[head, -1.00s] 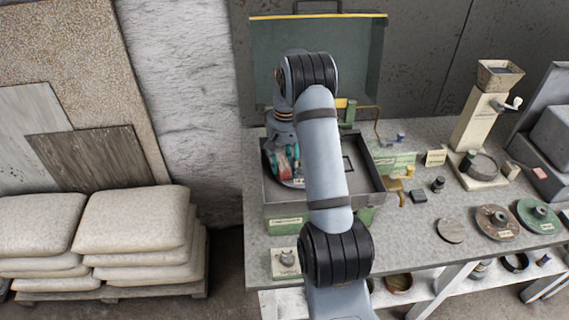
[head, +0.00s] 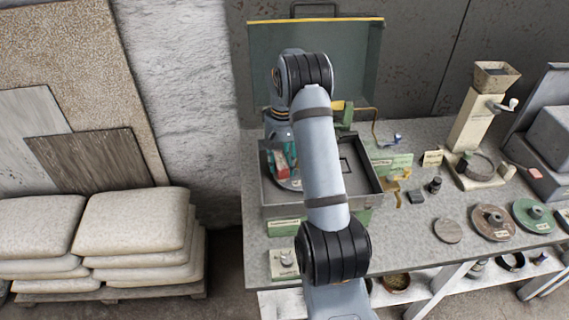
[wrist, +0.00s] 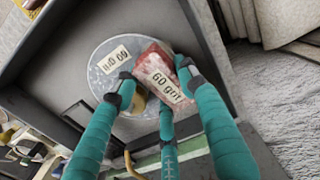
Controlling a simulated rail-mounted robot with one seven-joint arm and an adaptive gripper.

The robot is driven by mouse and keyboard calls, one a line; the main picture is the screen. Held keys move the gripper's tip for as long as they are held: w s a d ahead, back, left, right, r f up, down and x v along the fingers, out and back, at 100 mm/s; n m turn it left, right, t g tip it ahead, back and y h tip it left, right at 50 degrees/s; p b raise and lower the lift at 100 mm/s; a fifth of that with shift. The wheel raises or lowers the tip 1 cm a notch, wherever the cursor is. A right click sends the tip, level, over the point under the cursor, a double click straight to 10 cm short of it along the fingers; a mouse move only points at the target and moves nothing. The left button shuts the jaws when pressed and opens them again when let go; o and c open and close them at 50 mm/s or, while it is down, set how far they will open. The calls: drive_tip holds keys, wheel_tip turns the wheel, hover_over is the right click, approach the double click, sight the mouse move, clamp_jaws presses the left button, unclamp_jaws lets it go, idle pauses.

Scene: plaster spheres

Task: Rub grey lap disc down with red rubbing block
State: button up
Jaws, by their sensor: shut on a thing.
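My gripper (wrist: 156,74) has teal fingers and is shut on the red rubbing block (wrist: 164,88), which carries a "60 grit" label. The block also shows in the head view (head: 282,171), partly hidden by the fingers. The grey lap disc (wrist: 103,60) lies flat in a grey tray, with its own "60 grit" label facing up. The block covers one side of the disc in the wrist view; I cannot tell whether they touch. In the head view my arm and gripper hide most of the disc (head: 290,185).
The grey tray (head: 290,212) has raised walls around the disc, with an upright green-grey panel (head: 350,60) behind. Right of it on the bench stand a hand-cranked mill (head: 468,130), a brown disc (head: 493,222) and a green disc (head: 533,215). Stacked sacks (head: 135,220) stand left.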

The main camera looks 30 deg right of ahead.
drive_tip(key=shift+r, duration=0.1)
drive_tip(key=shift+r+p, duration=0.9)
drive_tip(key=shift+r, duration=0.35)
wheel_tip(320, 180, up, 4)
drive_tip(key=p, duration=0.3)
drive_tip(key=shift+r, duration=0.1)
